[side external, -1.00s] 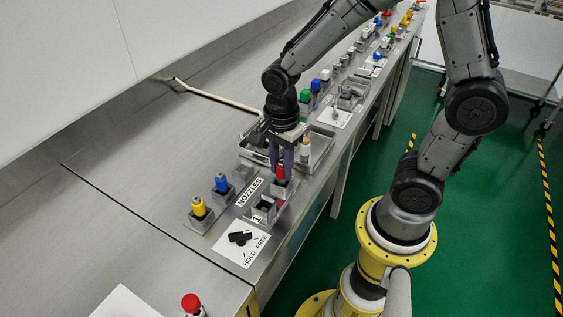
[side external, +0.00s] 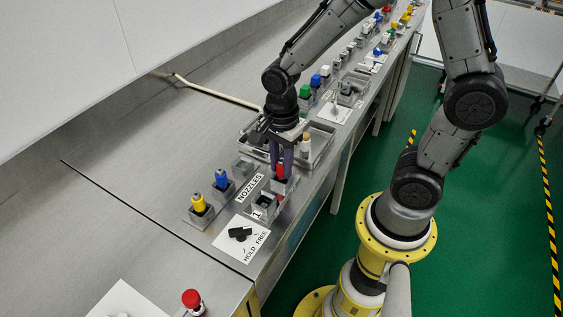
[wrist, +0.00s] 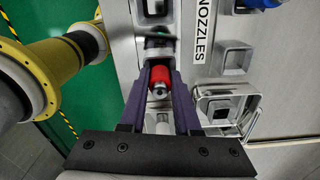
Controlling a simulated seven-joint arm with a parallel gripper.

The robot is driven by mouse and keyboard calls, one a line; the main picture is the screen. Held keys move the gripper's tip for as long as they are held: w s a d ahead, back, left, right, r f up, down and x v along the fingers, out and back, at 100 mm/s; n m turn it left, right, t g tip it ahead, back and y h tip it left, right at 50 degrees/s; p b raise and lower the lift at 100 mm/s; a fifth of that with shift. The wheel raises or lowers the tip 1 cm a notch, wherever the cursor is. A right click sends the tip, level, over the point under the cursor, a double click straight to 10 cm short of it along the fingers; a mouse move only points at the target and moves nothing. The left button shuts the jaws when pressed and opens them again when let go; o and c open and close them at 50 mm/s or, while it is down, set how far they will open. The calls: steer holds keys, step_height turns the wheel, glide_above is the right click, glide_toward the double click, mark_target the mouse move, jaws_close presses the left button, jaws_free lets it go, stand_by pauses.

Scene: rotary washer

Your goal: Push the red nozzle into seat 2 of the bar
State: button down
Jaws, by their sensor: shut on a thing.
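The red nozzle (side external: 280,170) is between the purple fingers of my gripper (side external: 282,172), which is shut on it. It also shows red between the fingers in the wrist view (wrist: 162,77). It stands over the bar's seat (side external: 287,187) just beyond the seat marked 1 (side external: 265,206). The nozzle's lower end and that seat's opening are hidden by the fingers and the block, so I cannot tell how deep it sits. Seat 1 looks empty.
A yellow nozzle (side external: 199,204) and a blue nozzle (side external: 221,181) stand in holders beside the NOZZLES label (side external: 250,188). A black knob (side external: 240,235) on the HOLD/FREE plate lies in front. A metal tray (side external: 321,148) stands close behind my gripper.

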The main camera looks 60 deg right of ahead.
steer(key=shift+f, duration=0.1)
steer(key=c, duration=0.5)
jaws_free()
steer(key=shift+c, duration=0.2)
step_height(320, 180, up, 14)
steer(key=s+d+r+n+t, duration=0.1)
steer(key=s+n+t, duration=0.4)
steer(key=s+n, duration=0.6)
steer(key=r+n, duration=0.1)
steer(key=n, duration=0.7)
steer(key=shift+d+r+n+t, duration=0.15)
steer(key=shift+d+n+t, duration=0.15)
steer(key=shift+n, duration=0.1)
